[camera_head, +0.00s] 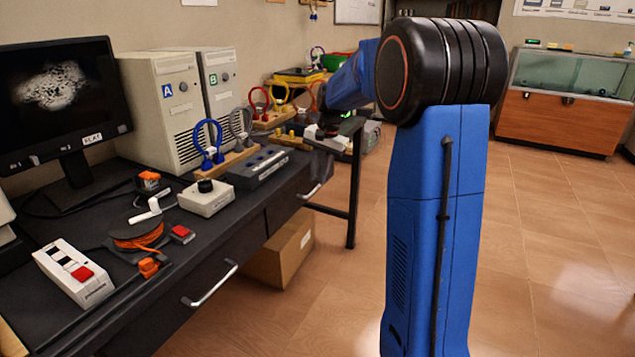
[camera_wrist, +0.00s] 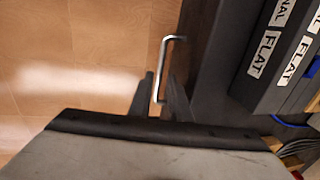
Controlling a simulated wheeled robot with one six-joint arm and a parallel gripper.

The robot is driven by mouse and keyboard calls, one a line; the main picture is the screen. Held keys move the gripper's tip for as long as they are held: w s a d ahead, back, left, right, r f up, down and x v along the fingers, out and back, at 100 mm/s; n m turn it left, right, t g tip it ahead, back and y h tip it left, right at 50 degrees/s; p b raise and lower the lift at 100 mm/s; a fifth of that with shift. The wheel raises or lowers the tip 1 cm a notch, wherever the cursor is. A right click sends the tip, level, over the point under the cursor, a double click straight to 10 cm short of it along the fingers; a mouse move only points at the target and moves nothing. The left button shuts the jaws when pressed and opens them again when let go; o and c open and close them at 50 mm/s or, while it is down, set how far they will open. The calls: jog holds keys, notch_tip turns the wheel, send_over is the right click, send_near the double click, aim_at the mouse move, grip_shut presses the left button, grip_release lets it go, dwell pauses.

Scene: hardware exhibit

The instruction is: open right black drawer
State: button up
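The right black drawer (camera_head: 285,207) is in the front of the dark desk and looks shut. Its silver bar handle (camera_head: 313,191) shows in the head view, and in the wrist view the handle (camera_wrist: 168,55) sticks out from the dark drawer front. My gripper (camera_wrist: 157,95) is open in the wrist view. Its two dark fingers stand on either side of the handle's near end, with gaps visible, so it does not appear clamped. In the head view my blue arm reaches over to the desk's far end, and my fingers are hard to make out.
The left drawer has its own silver handle (camera_head: 210,285). A cardboard box (camera_head: 285,250) sits on the floor under the desk. The desktop holds a monitor (camera_head: 62,95), a white switch box (camera_head: 75,272) and a grey labelled block (camera_head: 258,167). Open wooden floor lies right of the desk.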

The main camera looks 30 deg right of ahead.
jog(key=shift+w+a+f, duration=0.1)
jog(key=shift+w+f, duration=0.1)
jog(key=shift+f, duration=1.2)
grip_shut()
jog(key=s+d, duration=0.8)
jog(key=s, duration=0.4)
jog(key=s+d, duration=0.9)
jog(key=s, duration=0.4)
grip_release()
